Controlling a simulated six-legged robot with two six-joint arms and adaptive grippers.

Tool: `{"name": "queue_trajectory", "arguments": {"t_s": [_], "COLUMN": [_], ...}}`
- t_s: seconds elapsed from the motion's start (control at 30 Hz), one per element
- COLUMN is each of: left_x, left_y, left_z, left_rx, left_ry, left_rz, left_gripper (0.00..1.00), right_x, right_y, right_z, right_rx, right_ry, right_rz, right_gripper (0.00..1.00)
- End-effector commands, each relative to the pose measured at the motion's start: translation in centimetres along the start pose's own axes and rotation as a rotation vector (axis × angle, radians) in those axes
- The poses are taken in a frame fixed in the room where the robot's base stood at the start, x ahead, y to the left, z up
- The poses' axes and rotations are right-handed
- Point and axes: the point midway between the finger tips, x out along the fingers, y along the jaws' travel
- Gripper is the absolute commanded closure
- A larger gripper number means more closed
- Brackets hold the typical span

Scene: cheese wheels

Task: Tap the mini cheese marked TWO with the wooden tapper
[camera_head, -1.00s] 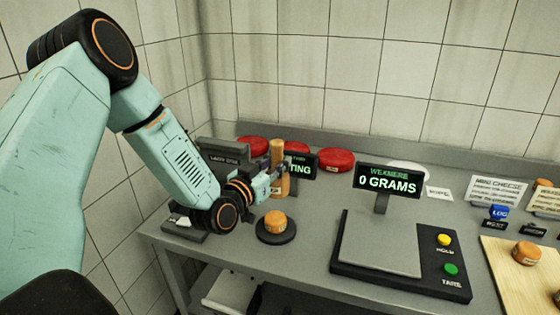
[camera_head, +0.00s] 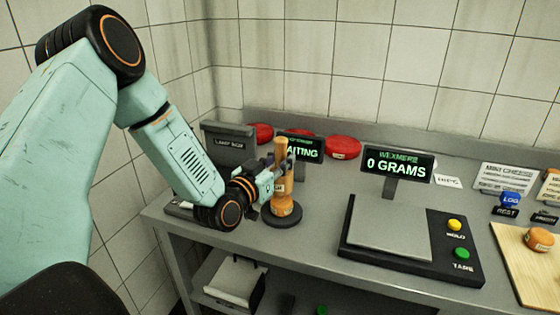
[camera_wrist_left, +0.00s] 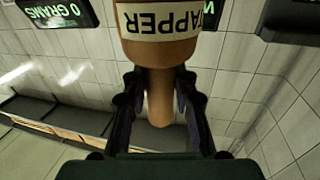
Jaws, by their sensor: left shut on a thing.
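My left gripper (camera_head: 276,181) is shut on the wooden tapper (camera_head: 281,152), which stands about upright. In the left wrist view the tapper (camera_wrist_left: 160,50) shows its TAPPER label, and its narrower handle lies between the two fingers. An orange mini cheese (camera_head: 281,207) sits on a round black pad (camera_head: 282,221). The tapper's lower end is right at the top of this cheese; I cannot tell whether they touch. The mark on this cheese is too small to read. Another mini cheese (camera_head: 538,239) is on the wooden board (camera_head: 520,262) at the right. My right gripper is not in view.
A sign reading WAITING (camera_head: 303,149) stands behind the pad, with red cheese wheels (camera_head: 343,147) behind. A scale (camera_head: 388,228) with a 0 GRAMS display (camera_head: 397,163) is right of the pad. A dark box (camera_head: 229,143) stands at the back left.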

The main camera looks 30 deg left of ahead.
Motion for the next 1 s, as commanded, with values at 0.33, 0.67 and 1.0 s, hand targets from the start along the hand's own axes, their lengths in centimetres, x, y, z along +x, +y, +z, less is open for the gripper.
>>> {"name": "queue_trajectory", "arguments": {"t_s": [0.33,0.67,1.0], "left_x": [0.0,0.0,0.0], "left_y": [0.0,0.0,0.0], "left_z": [-0.1,3.1,1.5], "left_rx": [0.000,0.000,-0.001], "left_ry": [0.001,-0.001,-0.001], "left_rz": [0.000,0.001,0.000], "left_gripper": [1.00,1.00,1.00], "right_x": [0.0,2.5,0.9], "right_y": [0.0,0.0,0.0], "right_z": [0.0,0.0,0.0], "right_rx": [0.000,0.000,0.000], "right_ry": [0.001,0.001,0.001], "right_rz": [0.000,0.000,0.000], "right_gripper": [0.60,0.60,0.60]}}
